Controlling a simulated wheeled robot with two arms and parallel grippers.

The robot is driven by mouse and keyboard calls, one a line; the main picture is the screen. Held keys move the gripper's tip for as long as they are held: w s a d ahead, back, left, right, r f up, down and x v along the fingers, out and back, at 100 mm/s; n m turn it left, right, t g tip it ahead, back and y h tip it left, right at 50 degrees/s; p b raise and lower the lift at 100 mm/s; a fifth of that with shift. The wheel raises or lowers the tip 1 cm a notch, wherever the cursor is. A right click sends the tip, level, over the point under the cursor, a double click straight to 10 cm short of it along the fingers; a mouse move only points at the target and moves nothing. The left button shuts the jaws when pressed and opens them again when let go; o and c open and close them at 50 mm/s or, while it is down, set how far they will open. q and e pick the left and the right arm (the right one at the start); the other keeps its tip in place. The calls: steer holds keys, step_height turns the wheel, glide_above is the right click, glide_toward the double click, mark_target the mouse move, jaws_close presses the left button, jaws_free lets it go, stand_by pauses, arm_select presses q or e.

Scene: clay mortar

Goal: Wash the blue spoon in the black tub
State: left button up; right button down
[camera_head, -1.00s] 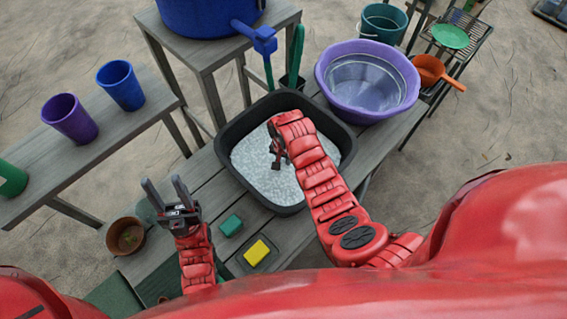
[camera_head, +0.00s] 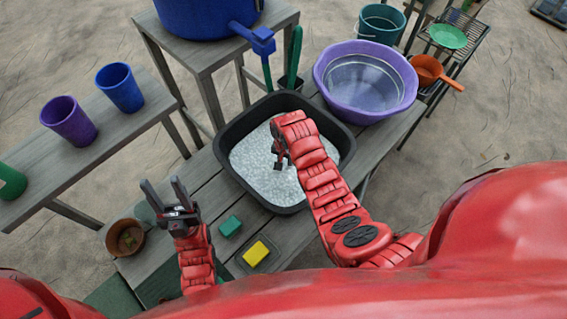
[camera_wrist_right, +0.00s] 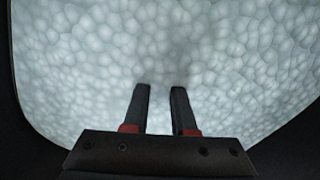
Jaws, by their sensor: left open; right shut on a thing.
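The black tub (camera_head: 229,177) stands on the bench, filled with pale, bubbly foam (camera_head: 262,182). My right gripper (camera_head: 280,164) points down into the tub at the foam. In the right wrist view its two fingers (camera_wrist_right: 160,90) reach down to the foam with a narrow gap between them. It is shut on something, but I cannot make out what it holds. No blue spoon shows in either view; it may be hidden by the foam. My left gripper (camera_head: 162,182) is open and empty over the left end of the bench, fingers pointing up and away.
A purple basin (camera_head: 328,88) sits behind the tub at right. A green block (camera_head: 230,226) and a yellow sponge (camera_head: 256,253) lie in front. A brown pot (camera_head: 124,238) is beside my left gripper. A blue vessel (camera_head: 205,20) stands on a stool behind. Two cups (camera_head: 120,88) stand at left.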

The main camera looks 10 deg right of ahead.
steer(key=shift+w+a, duration=0.2)
steer(key=shift+a, duration=0.9)
steer(key=shift+s+d, duration=0.25)
steer(key=shift+d, duration=1)
steer(key=shift+w+a+b, duration=0.25)
steer(key=shift+a+b, duration=0.1)
steer(key=shift+a, duration=0.9)
steer(key=shift+s+d, duration=0.15)
steer(key=shift+d, duration=0.5)
step_height(320, 180, up, 18)
steer(key=p, duration=1)
steer(key=shift+f, duration=0.15)
